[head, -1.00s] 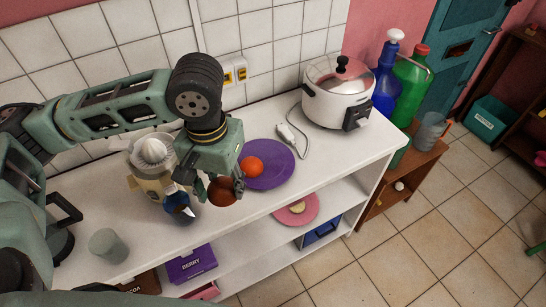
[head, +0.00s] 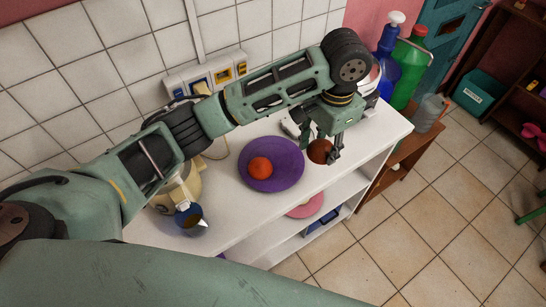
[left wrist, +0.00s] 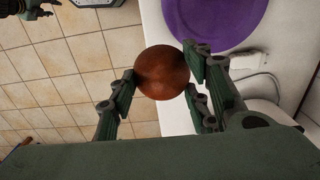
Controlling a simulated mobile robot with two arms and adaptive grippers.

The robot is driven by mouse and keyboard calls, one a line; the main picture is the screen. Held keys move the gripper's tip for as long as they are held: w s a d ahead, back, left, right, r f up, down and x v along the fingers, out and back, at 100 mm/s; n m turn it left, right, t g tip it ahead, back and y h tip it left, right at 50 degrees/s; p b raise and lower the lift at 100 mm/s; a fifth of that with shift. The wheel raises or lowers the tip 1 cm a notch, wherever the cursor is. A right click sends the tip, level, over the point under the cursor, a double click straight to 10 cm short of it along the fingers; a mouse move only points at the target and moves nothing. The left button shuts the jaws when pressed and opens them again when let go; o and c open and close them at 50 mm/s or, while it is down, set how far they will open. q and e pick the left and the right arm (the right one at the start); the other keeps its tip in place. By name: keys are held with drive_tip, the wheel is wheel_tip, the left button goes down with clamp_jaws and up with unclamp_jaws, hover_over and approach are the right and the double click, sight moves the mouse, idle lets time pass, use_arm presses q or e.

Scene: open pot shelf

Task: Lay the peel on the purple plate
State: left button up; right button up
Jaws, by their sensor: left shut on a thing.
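My left gripper (head: 325,152) is shut on a brown-orange rounded thing that I take for the peel (head: 319,150). It holds the peel to the right of the purple plate (head: 287,177), apart from it. In the left wrist view the peel (left wrist: 162,72) sits between the fingers (left wrist: 160,88), and the plate (left wrist: 210,22) shows at the top. What looks like my right gripper (left wrist: 30,8) is cut off at the wrist view's top left.
The juicer (head: 165,200) and a blue-and-dark jug (head: 190,217) stand at the left of the white shelf. The white cooker (head: 374,85) is mostly hidden behind my arm. A pink plate (head: 312,206) is on the lower shelf. Blue (head: 384,95) and green (head: 408,70) bottles stand beyond.

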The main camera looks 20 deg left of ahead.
use_arm(q)
drive_tip(key=w+a+f+p, duration=0.1)
drive_tip(key=a+f+p, duration=0.15)
drive_tip(key=a, duration=0.25)
hover_over(280, 158)
drive_tip(key=f, duration=0.4)
drive_tip(key=shift+d, duration=0.2)
drive_tip(key=shift+w+a+f+p, duration=0.1)
drive_tip(key=shift+a+f+p, duration=0.05)
drive_tip(key=shift+p, duration=0.15)
drive_tip(key=shift+f, duration=0.35)
wheel_tip(280, 158, down, 3)
drive_tip(key=shift+f+p, duration=0.2)
drive_tip(key=shift+p, duration=0.4)
use_arm(e)
drive_tip(key=r, duration=0.1)
drive_tip(key=w+a+r, duration=0.1)
drive_tip(key=r, duration=0.1)
drive_tip(key=a+r, duration=0.1)
drive_tip(key=shift+w+r, duration=0.25)
drive_tip(key=shift+w, duration=0.05)
use_arm(q)
drive_tip(key=o, duration=0.6)
drive_tip(key=shift+f, duration=0.15)
drive_tip(key=o, duration=0.5)
drive_tip(key=shift+c, duration=0.2)
use_arm(e)
drive_tip(key=shift+a, duration=0.35)
